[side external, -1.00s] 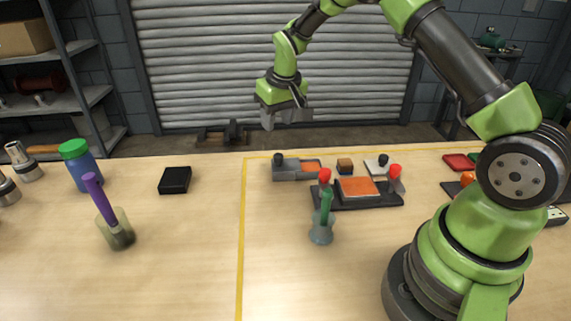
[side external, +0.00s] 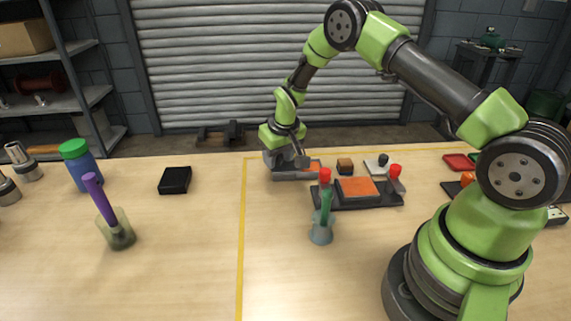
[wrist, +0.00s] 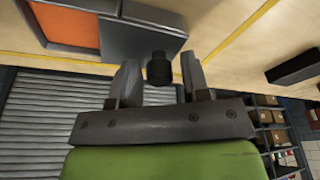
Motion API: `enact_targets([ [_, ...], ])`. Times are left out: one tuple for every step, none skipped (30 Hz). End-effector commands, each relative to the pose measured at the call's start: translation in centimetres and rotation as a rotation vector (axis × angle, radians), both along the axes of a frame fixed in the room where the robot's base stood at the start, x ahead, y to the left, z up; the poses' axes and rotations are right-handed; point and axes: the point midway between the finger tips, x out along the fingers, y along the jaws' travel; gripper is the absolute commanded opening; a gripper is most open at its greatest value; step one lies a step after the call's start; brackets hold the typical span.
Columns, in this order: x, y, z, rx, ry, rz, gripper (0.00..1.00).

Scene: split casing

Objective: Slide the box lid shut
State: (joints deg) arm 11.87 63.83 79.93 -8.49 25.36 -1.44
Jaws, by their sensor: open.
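The grey box (side external: 296,176) stands at the back of the table, left of the dark tray. Its grey lid (wrist: 138,38) covers part of it, and an orange area (side external: 315,166) shows open beside the lid. A black knob (wrist: 157,70) rises from the lid; my gripper hides it in the side view. My gripper (side external: 288,162) is low over the lid's end of the box. In the wrist view, my gripper (wrist: 160,62) is open, with one finger on each side of the knob and visible gaps between.
A dark tray (side external: 325,204) with an orange panel stands right of the box. A small orange-brown block (side external: 345,166) sits close by. A green-handled tool in a grey holder (side external: 321,234) stands in front. A black block (side external: 174,180) lies left; the table between is clear.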

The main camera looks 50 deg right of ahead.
Motion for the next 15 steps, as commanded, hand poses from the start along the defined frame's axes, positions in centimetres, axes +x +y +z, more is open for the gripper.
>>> enact_targets([
  [0.01, 0.0, -0.03, 0.0, 0.0, 0.0, 0.43],
  [0.01, 0.0, -0.04, 0.0, 0.0, 0.0, 0.43],
  [0.01, 0.0, -0.03, 0.0, 0.0, 0.0, 0.43],
  [0.01, 0.0, -0.03, 0.0, 0.0, 0.0, 0.43],
  [0.0, 0.0, -0.02, 0.0, 0.0, 0.0, 0.43],
  [0.0, 0.0, -0.02, 0.0, 0.0, 0.0, 0.43],
  [0.0, 0.0, -0.02, 0.0, 0.0, 0.0, 0.38],
  [0.0, 0.0, -0.02, 0.0, 0.0, 0.0, 0.31],
  [0.0, 0.0, -0.02, 0.0, 0.0, 0.0, 0.22],
  [0.0, 0.0, -0.01, 0.0, 0.0, 0.0, 0.15],
  [0.0, 0.0, -0.01, 0.0, 0.0, 0.0, 0.11],
  [0.0, 0.0, -0.01, 0.0, 0.0, 0.0, 0.11],
  [0.0, 0.0, -0.01, 0.0, 0.0, 0.0, 0.11],
  [-0.01, 0.0, -0.01, 0.0, 0.0, 0.0, 0.11],
  [-0.03, -0.02, 0.0, 0.0, 0.0, 0.0, 0.11],
])
